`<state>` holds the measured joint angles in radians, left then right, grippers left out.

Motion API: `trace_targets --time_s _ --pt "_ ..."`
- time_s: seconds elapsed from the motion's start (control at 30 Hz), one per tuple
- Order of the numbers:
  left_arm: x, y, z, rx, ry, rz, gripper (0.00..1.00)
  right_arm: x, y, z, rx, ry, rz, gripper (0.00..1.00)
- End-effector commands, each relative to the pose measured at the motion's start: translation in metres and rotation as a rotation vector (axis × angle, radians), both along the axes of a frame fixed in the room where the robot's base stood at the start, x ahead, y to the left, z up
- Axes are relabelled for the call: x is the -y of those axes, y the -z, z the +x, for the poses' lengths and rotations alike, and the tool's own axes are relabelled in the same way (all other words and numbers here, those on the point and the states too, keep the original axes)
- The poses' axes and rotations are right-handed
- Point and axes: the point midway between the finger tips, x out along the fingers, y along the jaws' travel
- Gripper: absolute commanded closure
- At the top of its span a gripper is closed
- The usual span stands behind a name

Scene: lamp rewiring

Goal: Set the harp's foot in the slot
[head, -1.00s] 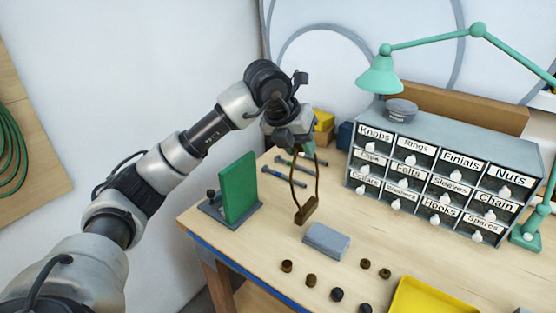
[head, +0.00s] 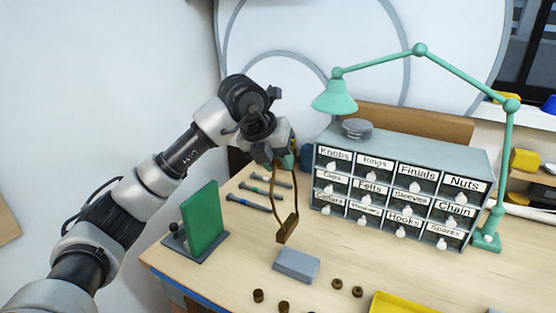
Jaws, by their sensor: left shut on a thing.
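The harp (head: 295,205) is a thin brass loop with a wider brown foot (head: 287,229) at its lower end. My left gripper (head: 284,160) is shut on the upper part of the harp, which hangs down a little tilted. The grey block (head: 296,265) lies on the bench just below and in front of the foot in the picture. The foot looks apart from the block. I cannot make out a slot in the block's top from here. My right gripper is not in view.
A green upright panel on a grey base (head: 203,220) stands left of the harp. Several bolts (head: 255,195) lie behind it. The labelled drawer cabinet (head: 400,195) and green lamp (head: 335,97) stand behind right. Small brown knobs (head: 337,284) and a yellow tray (head: 400,303) are in front.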

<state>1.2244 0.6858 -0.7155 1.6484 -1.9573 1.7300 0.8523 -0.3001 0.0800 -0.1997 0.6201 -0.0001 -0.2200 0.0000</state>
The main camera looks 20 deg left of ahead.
Motion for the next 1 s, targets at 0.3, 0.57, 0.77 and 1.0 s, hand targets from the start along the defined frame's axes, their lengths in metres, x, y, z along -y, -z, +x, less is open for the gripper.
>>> trace_targets --time_s 0.3,0.57,0.77,1.0 --pt "0.000 -0.027 0.000 0.004 -0.001 -0.001 1.00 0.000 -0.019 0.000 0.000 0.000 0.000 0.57" --pt "0.000 -0.052 0.000 0.003 0.000 -0.002 1.00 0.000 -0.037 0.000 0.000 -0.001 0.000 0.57" --pt "0.000 -0.071 0.000 0.003 0.000 -0.002 1.00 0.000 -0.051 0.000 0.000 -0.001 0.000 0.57" --pt "0.000 -0.095 0.000 0.004 0.000 -0.001 1.00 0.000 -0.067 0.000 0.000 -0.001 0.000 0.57"
